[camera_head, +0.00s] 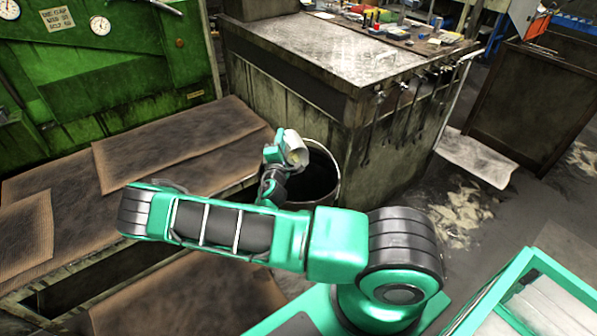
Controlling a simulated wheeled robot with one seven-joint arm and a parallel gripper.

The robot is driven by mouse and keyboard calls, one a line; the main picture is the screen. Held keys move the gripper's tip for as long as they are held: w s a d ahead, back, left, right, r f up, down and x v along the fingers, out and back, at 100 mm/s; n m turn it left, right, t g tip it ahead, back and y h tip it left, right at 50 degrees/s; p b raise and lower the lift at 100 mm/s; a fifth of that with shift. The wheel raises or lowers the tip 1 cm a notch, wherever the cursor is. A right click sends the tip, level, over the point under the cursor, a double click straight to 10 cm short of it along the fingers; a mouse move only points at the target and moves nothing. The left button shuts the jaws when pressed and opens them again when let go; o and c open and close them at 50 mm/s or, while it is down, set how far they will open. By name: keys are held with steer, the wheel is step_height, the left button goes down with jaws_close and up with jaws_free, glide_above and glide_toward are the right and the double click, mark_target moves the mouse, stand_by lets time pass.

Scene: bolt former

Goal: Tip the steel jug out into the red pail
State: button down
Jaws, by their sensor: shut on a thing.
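My gripper (274,152) is at the far end of my arm, over the left side of the pail. It is shut on the steel jug (294,149), a small pale grey vessel held at the pail's upper left. The jug looks tilted, but whether anything runs from its mouth is too small to tell. The pail (334,190) stands on the floor against the workbench. It looks dark inside with a thin lighter rim, and no clear red shows. My arm hides its lower part and left side.
A metal-topped workbench (322,50) with tools stands right behind the pail. Brown mats (180,145) lie on a low platform at left, by a green machine (110,65). Open floor with pale debris (462,215) is at right, near a dark cabinet (525,105).

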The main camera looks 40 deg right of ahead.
steer(key=shift+s+a+r+m+t+h+b, duration=0.15)
steer(key=shift+s+t+h+b, duration=0.15)
steer(key=shift+s+b, duration=0.15)
steer(key=shift+s+a+r+m+t+h+b, duration=0.1)
steer(key=shift+s+r+m+t+h+b, duration=0.1)
steer(key=shift+s+h+b, duration=0.25)
